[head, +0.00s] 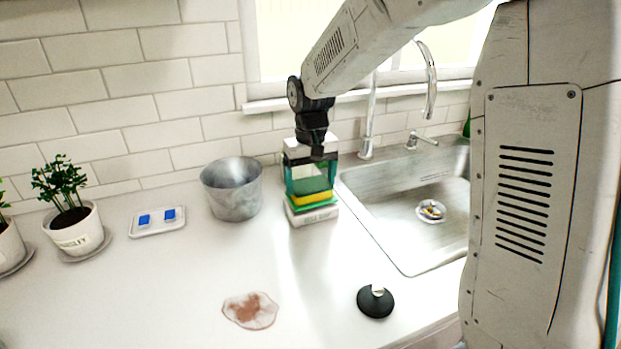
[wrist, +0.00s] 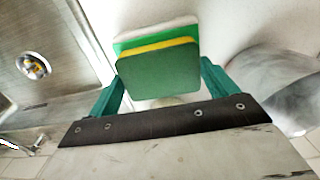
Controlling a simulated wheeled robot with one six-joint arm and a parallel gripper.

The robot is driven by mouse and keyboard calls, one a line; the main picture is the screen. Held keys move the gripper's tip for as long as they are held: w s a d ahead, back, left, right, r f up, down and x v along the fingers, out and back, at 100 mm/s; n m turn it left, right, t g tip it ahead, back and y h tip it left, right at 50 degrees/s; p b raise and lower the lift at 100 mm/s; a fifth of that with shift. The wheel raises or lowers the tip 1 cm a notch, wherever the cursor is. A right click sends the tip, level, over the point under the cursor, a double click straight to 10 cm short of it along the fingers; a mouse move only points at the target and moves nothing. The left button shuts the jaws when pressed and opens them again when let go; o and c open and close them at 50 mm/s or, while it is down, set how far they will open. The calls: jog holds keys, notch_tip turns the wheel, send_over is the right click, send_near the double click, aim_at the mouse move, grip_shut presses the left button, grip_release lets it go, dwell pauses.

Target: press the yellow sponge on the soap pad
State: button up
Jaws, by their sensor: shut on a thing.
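The yellow sponge (head: 314,198) has a green face turned up toward my wrist; it also shows in the wrist view (wrist: 158,68), with a yellow edge. My gripper (head: 311,188) points down from above, its teal fingers on either side of the sponge, shut on it. In the wrist view my gripper (wrist: 160,72) holds the sponge roughly level. Directly under the sponge is the soap pad (head: 316,209), a green layer on a white block with lettering on its front. The sponge looks on or very close to the pad; I cannot tell if they touch. Most of the pad's top is hidden.
A grey metal pot (head: 232,190) stands left of the pad. The sink (head: 400,215) with its faucet is on the right. A black stopper (head: 375,301) and a brown spill (head: 250,310) lie in front. A tray with blue pieces (head: 158,220) and plants (head: 72,222) are left.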

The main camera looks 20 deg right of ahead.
aim_at(310, 185)
jog(key=shift+f, duration=0.55)
dwell(0.4)
jog(key=shift+r, duration=0.1)
dwell(0.6)
jog(key=shift+r, duration=3.45)
jog(key=shift+a, duration=0.1)
